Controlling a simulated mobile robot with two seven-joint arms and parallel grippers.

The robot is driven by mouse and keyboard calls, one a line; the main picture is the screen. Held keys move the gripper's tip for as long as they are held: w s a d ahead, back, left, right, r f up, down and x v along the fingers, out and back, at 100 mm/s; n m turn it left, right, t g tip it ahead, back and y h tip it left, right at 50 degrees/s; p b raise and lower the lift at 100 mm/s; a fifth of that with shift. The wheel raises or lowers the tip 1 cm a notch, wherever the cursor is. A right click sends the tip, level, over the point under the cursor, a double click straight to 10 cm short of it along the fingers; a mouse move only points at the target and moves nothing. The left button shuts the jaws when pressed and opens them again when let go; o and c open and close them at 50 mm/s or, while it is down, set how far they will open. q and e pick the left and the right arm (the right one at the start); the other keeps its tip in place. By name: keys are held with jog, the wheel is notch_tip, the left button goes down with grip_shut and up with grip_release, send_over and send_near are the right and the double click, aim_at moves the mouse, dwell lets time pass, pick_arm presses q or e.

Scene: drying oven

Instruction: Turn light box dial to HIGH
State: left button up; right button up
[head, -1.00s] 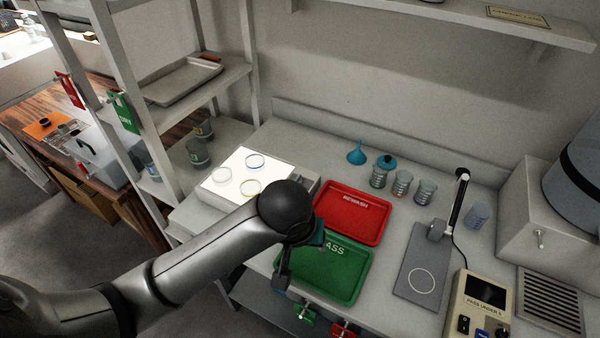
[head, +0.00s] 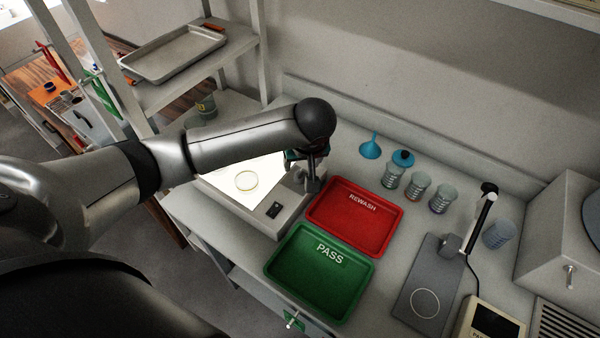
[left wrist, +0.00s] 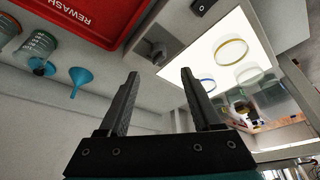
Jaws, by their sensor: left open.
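The light box (head: 270,229) stands on the counter left of the trays, its white panel lit. In the left wrist view its grey side strip (left wrist: 176,28) carries a dark knob, the dial (left wrist: 155,54), and a black switch (left wrist: 201,5). The switch also shows in the head view (head: 273,210). My left gripper (head: 313,184) points down at the right end of the light box and hides the dial there. In the left wrist view its two fingers (left wrist: 160,74) are apart and empty, with the dial beyond the gap. I cannot read the dial setting. My right gripper is not visible.
A red REWASH tray (head: 368,237) and a green PASS tray (head: 309,290) lie close right of the light box. Glass dishes (head: 246,181) sit on the lit panel. A blue funnel (head: 370,146) and several jars stand behind the trays. A shelf rack rises at the left.

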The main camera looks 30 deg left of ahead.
aim_at(300, 173)
pick_arm(q)
jog(key=b+x, duration=0.1)
jog(key=x, duration=0.7)
jog(key=shift+w+f, duration=0.1)
jog(key=shift+w+a+f+b, duration=0.15)
jog(key=shift+f+b, duration=0.15)
jog(key=shift+f, duration=0.15)
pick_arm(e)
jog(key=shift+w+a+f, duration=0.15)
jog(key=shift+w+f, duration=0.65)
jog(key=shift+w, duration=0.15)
pick_arm(q)
jog(key=shift+c, duration=0.2)
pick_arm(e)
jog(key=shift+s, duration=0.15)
pick_arm(q)
jog(key=shift+c, duration=0.7)
grip_shut()
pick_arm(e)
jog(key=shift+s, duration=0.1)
